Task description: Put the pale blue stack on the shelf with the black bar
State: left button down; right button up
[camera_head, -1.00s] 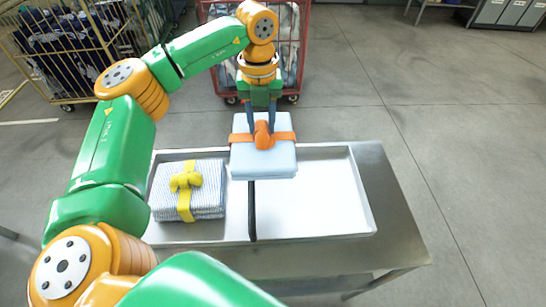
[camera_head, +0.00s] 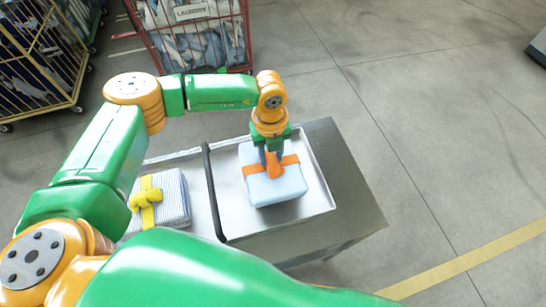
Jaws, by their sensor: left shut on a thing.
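The pale blue stack (camera_head: 280,188) is a folded pile with an orange strap knotted on top. My left gripper (camera_head: 271,162) is shut on the orange knot from above. The stack is over the right-hand section of the white tray-like shelf (camera_head: 312,172), inside its rim in the picture. I cannot tell whether it touches the shelf floor. The black bar (camera_head: 212,190) runs across the shelf to the left of the stack, with a gap between them. My right gripper is not in view.
A striped stack with a yellow strap (camera_head: 173,199) sits in the section left of the bar. The grey metal table top (camera_head: 345,185) extends to the right. A red laundry cage (camera_head: 190,35) and a yellow cage (camera_head: 40,65) stand behind.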

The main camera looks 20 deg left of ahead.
pick_arm(q)
jog(key=f, duration=0.3)
jog(key=shift+s+d+f, duration=0.3)
jog(key=shift+d, duration=0.05)
jog(key=shift+w+f, duration=0.2)
jog(key=c, duration=0.5)
grip_release()
jog(key=shift+s, duration=0.1)
notch_tip(320, 180, up, 11)
jog(key=shift+r+b, duration=0.1)
jog(key=shift+b, duration=0.8)
jog(key=shift+r, duration=0.5)
